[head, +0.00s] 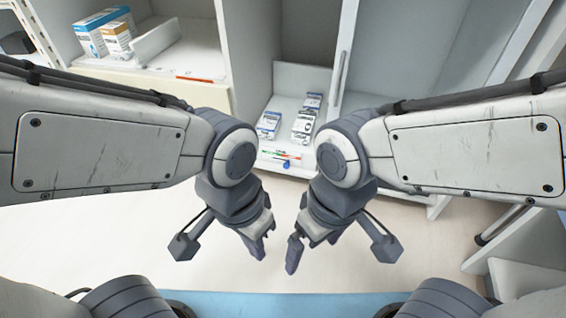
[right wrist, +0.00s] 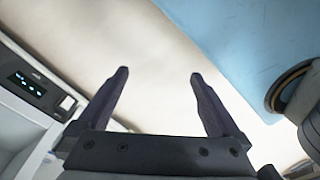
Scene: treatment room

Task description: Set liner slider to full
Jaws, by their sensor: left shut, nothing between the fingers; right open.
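A shelf-edge strip (head: 280,154) with green and red marks and a blue knob (head: 286,165) is on the front lip of the middle compartment. Another strip, red-orange (head: 195,79), is on the edge of the left shelf. I cannot read which of them is the liner slider. My left gripper (head: 262,239) is shut and empty, hanging in front of and below the middle compartment. My right gripper (head: 308,250) is open and empty beside it; its spread fingers show in the right wrist view (right wrist: 159,76). Neither gripper touches a strip.
Small white boxes (head: 304,122) lie in the middle compartment (head: 285,78). Blue and tan boxes (head: 104,36) stand on the left shelf. A dark display (right wrist: 28,84) is at the left in the right wrist view. Pale floor (head: 120,240) lies clear below my arms.

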